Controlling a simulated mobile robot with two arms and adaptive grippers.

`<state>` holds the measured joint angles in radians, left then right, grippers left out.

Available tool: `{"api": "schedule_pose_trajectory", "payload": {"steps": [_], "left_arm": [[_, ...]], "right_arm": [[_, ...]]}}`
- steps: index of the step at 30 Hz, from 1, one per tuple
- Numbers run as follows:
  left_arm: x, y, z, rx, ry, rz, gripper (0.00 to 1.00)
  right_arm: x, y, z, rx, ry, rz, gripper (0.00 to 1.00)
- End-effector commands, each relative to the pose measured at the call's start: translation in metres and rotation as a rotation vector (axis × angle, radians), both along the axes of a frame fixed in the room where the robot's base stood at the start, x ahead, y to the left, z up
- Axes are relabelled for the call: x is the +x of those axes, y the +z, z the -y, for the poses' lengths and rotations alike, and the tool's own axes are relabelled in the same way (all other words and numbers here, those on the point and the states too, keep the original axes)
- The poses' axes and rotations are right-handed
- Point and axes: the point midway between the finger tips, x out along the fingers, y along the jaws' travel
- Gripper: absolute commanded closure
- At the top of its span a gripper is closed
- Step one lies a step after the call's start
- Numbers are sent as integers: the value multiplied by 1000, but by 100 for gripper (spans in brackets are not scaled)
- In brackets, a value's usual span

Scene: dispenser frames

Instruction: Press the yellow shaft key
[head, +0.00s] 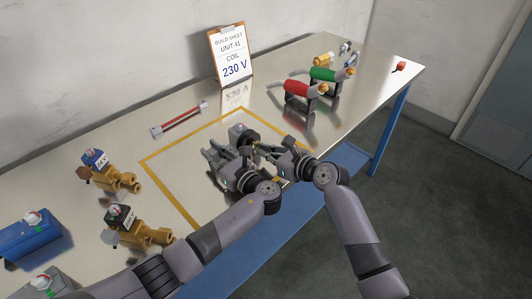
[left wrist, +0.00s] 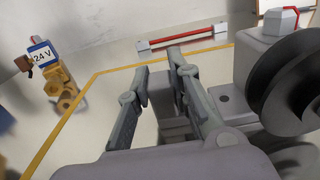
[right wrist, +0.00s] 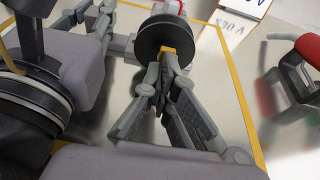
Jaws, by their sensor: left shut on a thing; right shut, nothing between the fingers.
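The yellow shaft key (right wrist: 168,50) shows in the right wrist view as a small block at the middle of a dark round disc (right wrist: 165,32). The disc belongs to a grey unit (left wrist: 255,50) with a red-topped knob (left wrist: 284,20), inside the taped area. My right gripper (right wrist: 165,60) is shut and empty, its tips right at the key; the tips hide part of it, and I cannot tell if they touch. My left gripper (left wrist: 162,80) is shut on the grey unit, around a low grey block (left wrist: 175,125) beside the disc. In the head view the grippers mostly cover the unit.
Brass valves (head: 120,178) and a blue box (head: 28,238) stand at the left. A red bar (head: 180,119) lies behind the yellow tape (head: 172,190). Red (head: 298,88) and green (head: 323,74) tools rest on stands at the right. A clipboard sign (head: 231,58) stands at the back.

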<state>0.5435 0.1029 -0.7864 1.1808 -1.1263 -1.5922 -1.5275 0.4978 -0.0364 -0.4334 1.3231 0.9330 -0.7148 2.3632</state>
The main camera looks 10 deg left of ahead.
Motion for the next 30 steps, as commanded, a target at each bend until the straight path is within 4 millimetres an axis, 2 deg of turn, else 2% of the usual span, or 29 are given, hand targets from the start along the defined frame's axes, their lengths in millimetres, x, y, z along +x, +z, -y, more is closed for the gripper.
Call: {"api": "schedule_pose_trajectory", "payload": {"steps": [4,17,23,30], "left_arm": [[0,0,1,1,-1,-1,100],[0,0,2,0,-5,0,100],[0,0,2,-1,-4,-1,100],[0,0,1,-1,-3,-1,100]], "right_arm": [[8,1,-13,3,2,-1,100],[4,1,-9,1,3,1,100],[-14,-1,18,0,-1,-1,100],[-44,14,59,-1,-1,1,100]]}}
